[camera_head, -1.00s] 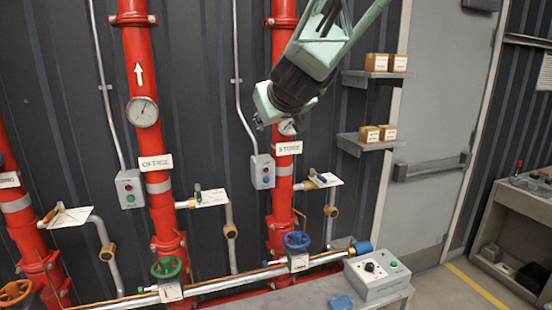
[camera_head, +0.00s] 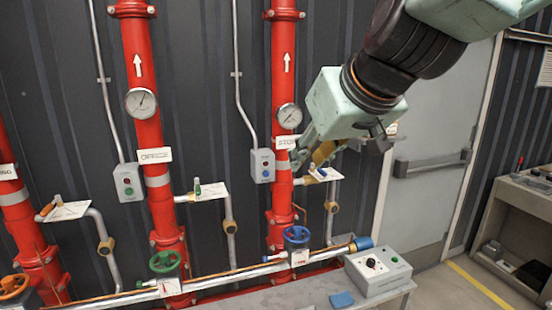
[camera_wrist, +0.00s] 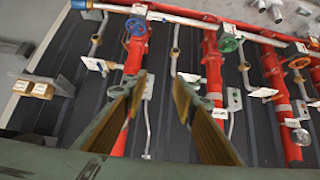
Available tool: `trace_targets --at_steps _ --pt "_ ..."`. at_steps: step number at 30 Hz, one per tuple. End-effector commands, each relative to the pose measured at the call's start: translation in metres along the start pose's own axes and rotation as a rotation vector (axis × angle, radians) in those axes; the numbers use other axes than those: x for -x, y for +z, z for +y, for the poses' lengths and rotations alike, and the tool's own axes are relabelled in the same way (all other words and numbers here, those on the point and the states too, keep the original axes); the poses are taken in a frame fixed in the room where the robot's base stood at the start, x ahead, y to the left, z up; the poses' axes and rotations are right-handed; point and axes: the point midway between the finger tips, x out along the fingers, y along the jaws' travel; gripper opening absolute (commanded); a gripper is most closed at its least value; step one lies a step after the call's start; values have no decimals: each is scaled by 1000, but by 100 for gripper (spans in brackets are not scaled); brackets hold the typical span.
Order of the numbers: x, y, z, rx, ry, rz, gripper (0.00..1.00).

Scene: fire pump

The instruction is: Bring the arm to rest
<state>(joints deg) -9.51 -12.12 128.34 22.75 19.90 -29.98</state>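My gripper (camera_head: 310,158) hangs at the upper right in the head view, in front of the wall beside the STORE riser pipe (camera_head: 284,75). In the wrist view my gripper (camera_wrist: 160,80) shows two fingers spread apart with nothing between them. The gripper is open and empty. The arm reaches in from the top right and hides the wall shelves and part of the door in the head view. Whether the fingertips touch anything cannot be told, but no contact shows.
Red pipes carry gauges (camera_head: 289,116) and valve wheels in blue (camera_head: 297,237), green (camera_head: 166,264) and orange (camera_head: 14,287). A grey control box (camera_head: 377,271) stands on a bench. A grey door (camera_head: 425,150) is at right.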

Motion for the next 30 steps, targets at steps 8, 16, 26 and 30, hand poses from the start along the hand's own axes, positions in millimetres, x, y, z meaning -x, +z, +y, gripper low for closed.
trace_targets --at_steps 8,16,26,30 --pt "40 80 2 -64 9 -104 26" --pt "77 162 5 -134 39 -213 26" --pt "122 265 9 -228 108 -348 26" --pt "139 304 11 -268 143 -397 26"
